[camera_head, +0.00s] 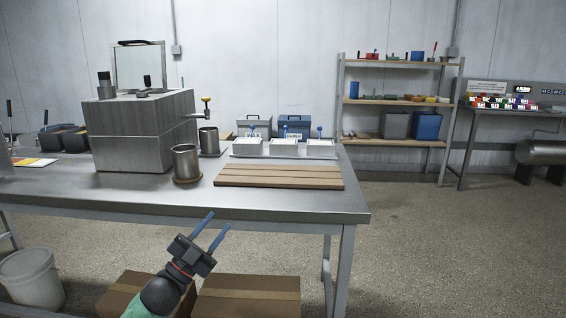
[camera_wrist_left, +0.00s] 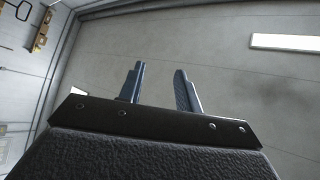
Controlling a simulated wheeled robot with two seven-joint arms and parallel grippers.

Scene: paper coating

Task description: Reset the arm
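My left gripper (camera_head: 211,230) is in front of the table's front edge, low in the head view, with its two blue fingers apart and nothing between them. In the left wrist view the left gripper (camera_wrist_left: 158,85) also shows two spread, empty fingers against the ceiling. My right gripper is not in either view.
The metal table (camera_head: 270,205) holds a steel box machine (camera_head: 140,135), a metal cup (camera_head: 186,162), a wooden slatted board (camera_head: 280,176) and white lidded containers (camera_head: 283,148). Cardboard boxes (camera_head: 248,298) and a white bucket (camera_head: 32,278) sit below. The floor (camera_head: 450,240) at right is clear.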

